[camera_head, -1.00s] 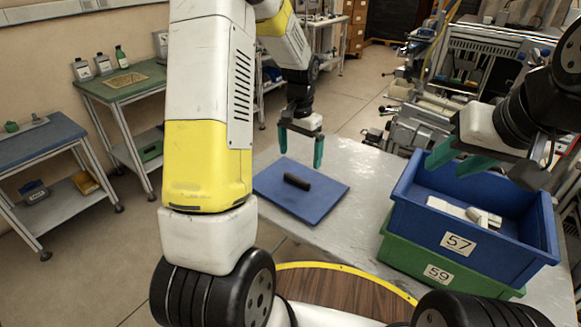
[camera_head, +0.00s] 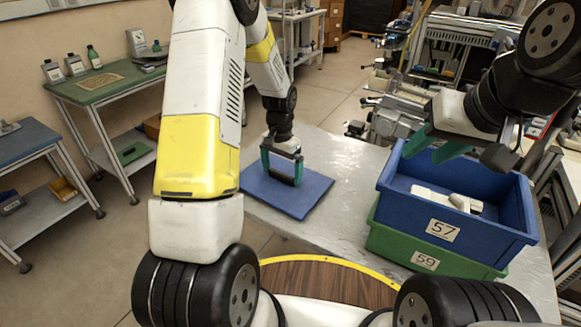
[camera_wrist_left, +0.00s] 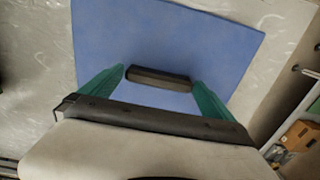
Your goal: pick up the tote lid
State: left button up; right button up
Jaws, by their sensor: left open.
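The tote lid (camera_head: 307,198) is a flat blue panel with a dark bar handle, lying on the grey metal table. It also fills much of the left wrist view (camera_wrist_left: 165,38), where the handle (camera_wrist_left: 158,77) shows. My left gripper (camera_head: 282,178) is open, low over the lid, with its green fingers at the two ends of the handle. In the left wrist view its fingers (camera_wrist_left: 158,76) stand apart with the handle between them. I cannot tell whether they touch it. My right gripper (camera_head: 436,150) hangs near the blue tote, its green fingers apart and empty.
A blue tote (camera_head: 465,228) marked 57 holds white items and is stacked on a green tote (camera_head: 425,262) marked 59, right of the lid. The table (camera_head: 345,165) is clear between lid and totes. Side benches stand at the left.

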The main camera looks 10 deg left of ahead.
pick_arm(q)
jog(key=c, duration=1.2)
jog(key=shift+c, duration=0.3)
jog(key=shift+r, duration=0.15)
